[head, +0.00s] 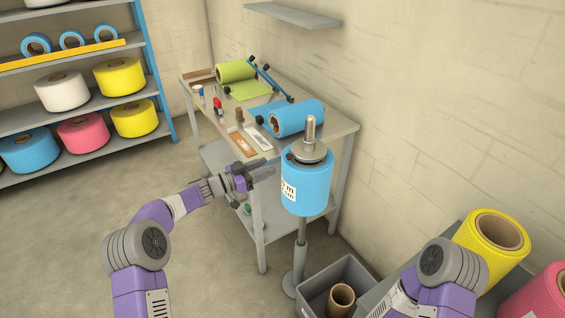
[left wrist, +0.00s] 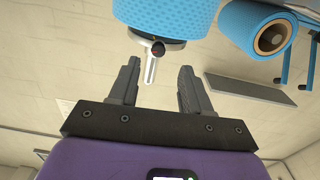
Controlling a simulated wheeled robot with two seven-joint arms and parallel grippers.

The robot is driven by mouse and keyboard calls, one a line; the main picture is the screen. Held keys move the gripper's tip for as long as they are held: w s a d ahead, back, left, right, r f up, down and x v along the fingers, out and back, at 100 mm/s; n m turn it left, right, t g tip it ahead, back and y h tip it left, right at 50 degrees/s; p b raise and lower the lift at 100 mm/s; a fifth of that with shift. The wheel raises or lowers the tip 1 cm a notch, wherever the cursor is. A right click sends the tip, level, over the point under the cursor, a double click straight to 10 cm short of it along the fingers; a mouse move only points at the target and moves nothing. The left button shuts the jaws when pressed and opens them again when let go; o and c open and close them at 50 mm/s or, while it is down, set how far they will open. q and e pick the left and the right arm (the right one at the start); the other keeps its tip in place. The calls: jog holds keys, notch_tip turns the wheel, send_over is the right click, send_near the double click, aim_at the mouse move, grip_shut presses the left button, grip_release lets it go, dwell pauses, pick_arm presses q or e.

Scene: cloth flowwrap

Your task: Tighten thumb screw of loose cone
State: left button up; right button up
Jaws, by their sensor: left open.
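A blue roll (head: 307,186) stands upright on a floor stand with a grey metal cone (head: 307,151) on its top and a shaft rising through it. In the left wrist view the roll (left wrist: 165,14) appears upside down, with the cone (left wrist: 165,42) below it. A small dark knob (left wrist: 158,49), seemingly the thumb screw, sits at the cone beside the shaft. My left gripper (head: 267,171) is open and empty, left of the roll near its upper part. In the wrist view the knob lies beyond and between the fingertips (left wrist: 159,67), apart from them. My right gripper is out of view.
A workbench (head: 344,127) behind carries another blue roll (head: 297,117), a green roll (head: 236,71) and small tools. A grey bin (head: 350,271) with a brown core (head: 341,298) stands by the stand's foot. Yellow (head: 493,236) and pink rolls are at right; a shelf of rolls is at left.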

aim_at(290, 156)
pick_arm(q)
jog(key=shift+m, duration=0.4)
jog(key=x, duration=0.2)
jog(key=b+x, duration=0.1)
jog(key=x, duration=0.4)
jog(key=shift+w+d+r+b, duration=0.1)
jog(key=shift+d+r+b, duration=0.1)
jog(key=shift+r+b, duration=0.15)
grip_shut()
